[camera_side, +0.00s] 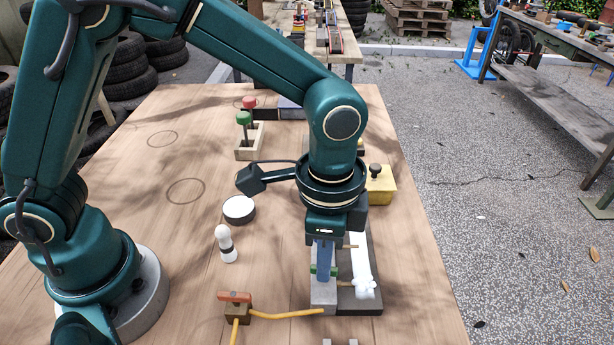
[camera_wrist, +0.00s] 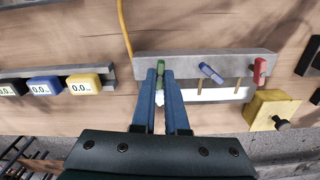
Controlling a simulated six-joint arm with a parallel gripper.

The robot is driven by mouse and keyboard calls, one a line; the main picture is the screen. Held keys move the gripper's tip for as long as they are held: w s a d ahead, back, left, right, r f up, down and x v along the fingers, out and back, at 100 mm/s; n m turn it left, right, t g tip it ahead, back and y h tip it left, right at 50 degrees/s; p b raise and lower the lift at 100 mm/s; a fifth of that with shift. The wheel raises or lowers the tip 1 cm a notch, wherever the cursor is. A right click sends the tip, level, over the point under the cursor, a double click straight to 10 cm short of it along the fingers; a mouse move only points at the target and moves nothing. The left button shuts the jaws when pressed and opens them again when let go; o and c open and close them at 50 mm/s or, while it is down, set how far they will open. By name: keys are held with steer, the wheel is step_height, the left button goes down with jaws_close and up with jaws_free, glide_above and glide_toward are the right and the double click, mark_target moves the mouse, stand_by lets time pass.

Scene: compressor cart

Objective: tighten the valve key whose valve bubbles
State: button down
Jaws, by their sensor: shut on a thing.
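A grey manifold block (camera_side: 322,296) lies near the front right of the table. The wrist view shows three valve keys on it: green (camera_wrist: 160,66) at left, blue (camera_wrist: 210,72) in the middle and slanted, red (camera_wrist: 260,70) at right. White foam (camera_side: 365,288) gathers at the near end of the white strip (camera_side: 359,255), at the outlet beside the green key. My gripper (camera_side: 323,266) points down at the manifold. Its blue fingers (camera_wrist: 163,92) are shut on the green key, whose ends show beyond them. The fingers partly hide the green valve.
A yellow box with a black knob (camera_side: 381,184) stands behind the manifold. An orange-handled valve (camera_side: 236,306) with a yellow hose lies to its left, near a white bottle (camera_side: 226,244) and a round white-topped disc (camera_side: 239,209). Digital gauges (camera_wrist: 45,86) show in the wrist view.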

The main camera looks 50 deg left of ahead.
steer(key=m, duration=0.5)
steer(key=shift+m, duration=0.3)
stand_by(1.3)
steer(key=c, duration=0.9)
jaws_free()
steer(key=shift+c, duration=0.2)
steer(key=shift+r, duration=2.6)
